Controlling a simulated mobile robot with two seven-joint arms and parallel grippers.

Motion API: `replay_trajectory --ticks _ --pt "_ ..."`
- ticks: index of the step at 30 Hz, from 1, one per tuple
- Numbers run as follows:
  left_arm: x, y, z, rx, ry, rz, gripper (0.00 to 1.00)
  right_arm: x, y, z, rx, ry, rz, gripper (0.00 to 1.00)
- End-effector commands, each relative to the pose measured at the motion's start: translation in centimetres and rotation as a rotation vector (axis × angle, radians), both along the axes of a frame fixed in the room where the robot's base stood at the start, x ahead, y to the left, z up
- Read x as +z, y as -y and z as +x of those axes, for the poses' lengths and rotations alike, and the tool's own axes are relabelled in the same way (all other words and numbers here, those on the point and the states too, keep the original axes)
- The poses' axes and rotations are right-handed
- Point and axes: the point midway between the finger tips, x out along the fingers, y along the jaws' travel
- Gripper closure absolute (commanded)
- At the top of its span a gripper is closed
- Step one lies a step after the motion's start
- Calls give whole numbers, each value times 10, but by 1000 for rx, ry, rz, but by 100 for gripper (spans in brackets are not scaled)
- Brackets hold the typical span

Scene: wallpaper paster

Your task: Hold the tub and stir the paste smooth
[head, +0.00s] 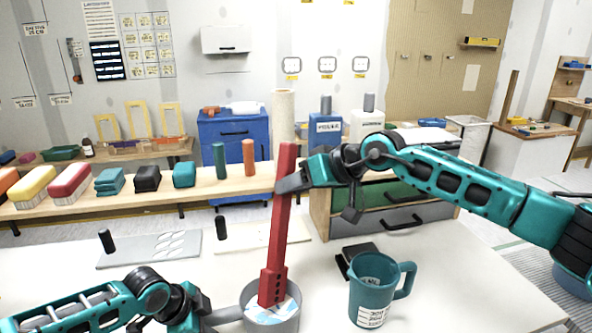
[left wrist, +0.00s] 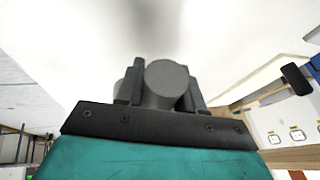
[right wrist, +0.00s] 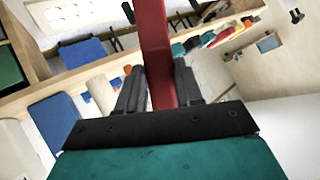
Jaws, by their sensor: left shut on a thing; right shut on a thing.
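The grey tub (head: 290,324) stands on the white table at the bottom of the head view, partly cut off by the frame edge. Whitish and blue patches show inside it. A red paddle (head: 277,235) stands nearly upright with its slotted lower end in the tub. My right gripper (head: 287,182) is shut on the paddle's upper part, which also shows between the fingers in the right wrist view (right wrist: 155,60). My left gripper (head: 205,319) is at the tub's left side, shut on its grey handle (head: 225,315). The handle's round end shows in the left wrist view (left wrist: 166,80).
A teal measuring jug (head: 370,292) stands close to the right of the tub, with a dark flat block (head: 358,258) behind it. A wooden shelf (head: 130,200) with several coloured items runs behind the table. The table's right side is clear.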

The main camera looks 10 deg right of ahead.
Motion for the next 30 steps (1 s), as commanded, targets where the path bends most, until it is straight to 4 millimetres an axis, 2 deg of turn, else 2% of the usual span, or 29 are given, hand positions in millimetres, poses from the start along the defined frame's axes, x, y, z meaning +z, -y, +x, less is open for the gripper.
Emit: replay_trajectory --ticks 1,9,15,30 --pt "-5 -1 -3 -3 -9 6 100 -6 -1 -2 1 -1 1 100" --pt "-5 -1 -3 -2 -9 7 100 -29 -7 -11 1 -1 0 100" --pt "-5 -1 -4 -3 -10 7 100 -39 -9 -14 0 1 1 100" --pt "-5 -1 -4 -4 -9 7 100 -43 -10 -16 1 1 1 100"
